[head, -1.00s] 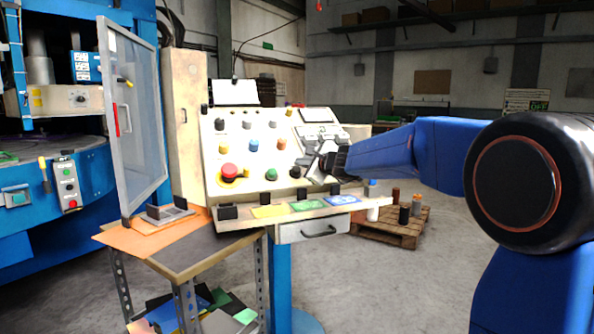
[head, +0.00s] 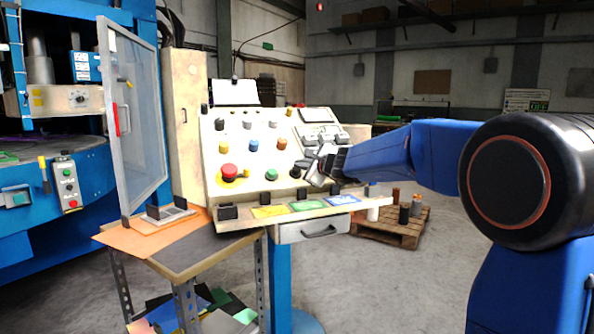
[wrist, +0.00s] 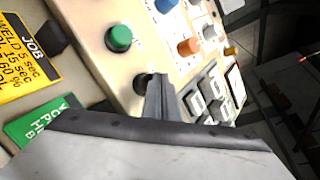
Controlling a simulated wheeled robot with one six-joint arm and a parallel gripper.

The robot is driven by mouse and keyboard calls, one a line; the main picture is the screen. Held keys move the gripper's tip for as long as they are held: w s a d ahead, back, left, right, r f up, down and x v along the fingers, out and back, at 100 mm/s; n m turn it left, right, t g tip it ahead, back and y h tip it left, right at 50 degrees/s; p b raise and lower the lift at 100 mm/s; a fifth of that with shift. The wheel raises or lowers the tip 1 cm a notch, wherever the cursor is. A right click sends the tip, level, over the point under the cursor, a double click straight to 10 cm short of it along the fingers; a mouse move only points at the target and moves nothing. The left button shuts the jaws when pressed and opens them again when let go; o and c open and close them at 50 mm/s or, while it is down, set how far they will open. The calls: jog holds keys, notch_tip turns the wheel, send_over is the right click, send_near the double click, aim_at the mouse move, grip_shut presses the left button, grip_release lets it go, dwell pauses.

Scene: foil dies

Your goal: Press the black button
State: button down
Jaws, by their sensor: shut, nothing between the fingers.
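The black button (head: 295,172) is on the sloped face of the beige control panel (head: 240,186), right of the green button (head: 271,174). My gripper (head: 310,173) is shut and empty, just right of the black button. In the wrist view, the black button (wrist: 140,83) is partly hidden behind the shut fingers (wrist: 157,80), whose tips are right beside it. I cannot tell whether they touch it. The green button (wrist: 119,39) is clear of the gripper there.
A red mushroom button (head: 229,172), a blue button (head: 254,146) and an orange button (head: 282,145) share the panel. Coloured cards (head: 307,205) lie on its front ledge. A glazed guard door (head: 135,120) stands open at left. A pallet (head: 390,229) stands behind, right.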

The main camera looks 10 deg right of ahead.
jog(key=shift+w+f, duration=0.25)
jog(key=shift+f, duration=0.1)
dwell(0.6)
dwell(0.3)
jog(key=shift+s+r, duration=0.5)
jog(key=shift+r, duration=0.25)
jog(key=s+r, duration=0.3)
jog(key=r, duration=0.1)
jog(key=shift+d, duration=0.3)
dwell(0.6)
